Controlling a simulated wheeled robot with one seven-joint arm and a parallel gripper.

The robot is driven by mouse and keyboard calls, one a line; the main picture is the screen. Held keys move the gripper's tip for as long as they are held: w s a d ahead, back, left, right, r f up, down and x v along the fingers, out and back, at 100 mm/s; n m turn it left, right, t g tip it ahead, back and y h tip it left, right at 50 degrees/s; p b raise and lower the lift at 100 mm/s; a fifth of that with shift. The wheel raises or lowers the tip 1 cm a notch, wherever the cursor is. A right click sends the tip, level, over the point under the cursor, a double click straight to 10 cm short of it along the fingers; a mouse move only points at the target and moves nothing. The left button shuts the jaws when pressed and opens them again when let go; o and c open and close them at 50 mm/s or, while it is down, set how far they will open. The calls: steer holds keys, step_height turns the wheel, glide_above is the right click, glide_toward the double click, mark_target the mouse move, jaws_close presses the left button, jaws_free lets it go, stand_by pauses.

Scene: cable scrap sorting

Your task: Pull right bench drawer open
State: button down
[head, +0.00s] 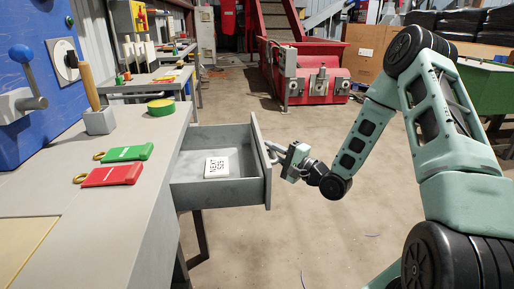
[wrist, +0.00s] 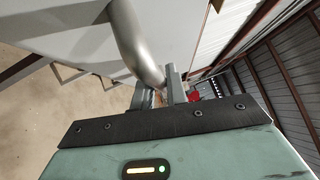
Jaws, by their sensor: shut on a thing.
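The grey bench drawer (head: 220,197) stands pulled out from under the bench in the head view. A white card with black print (head: 217,167) lies on its floor. My gripper (head: 277,152) is at the outer side of the drawer front, shut on the drawer handle (head: 268,150). In the wrist view the handle (wrist: 135,40) is a curved metal bar that runs down to the two fingers of my gripper (wrist: 165,90). The fingers partly hide where they meet the bar.
On the bench top (head: 125,210) lie a red tag (head: 112,176) and a green tag (head: 126,152). A yellow-green round tin (head: 161,107) and a wooden-handled tool in a grey block (head: 100,121) stand behind them. The floor right of the drawer is mostly clear. A red machine (head: 305,75) stands farther back.

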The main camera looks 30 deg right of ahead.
steer(key=shift+s+d, duration=0.3)
steer(key=shift+d, duration=0.35)
steer(key=c, duration=1.4)
jaws_free()
steer(key=p+v, duration=0.2)
steer(key=v, duration=1.5)
steer(key=shift+s, duration=0.2)
steer(key=shift+w+f, duration=0.1)
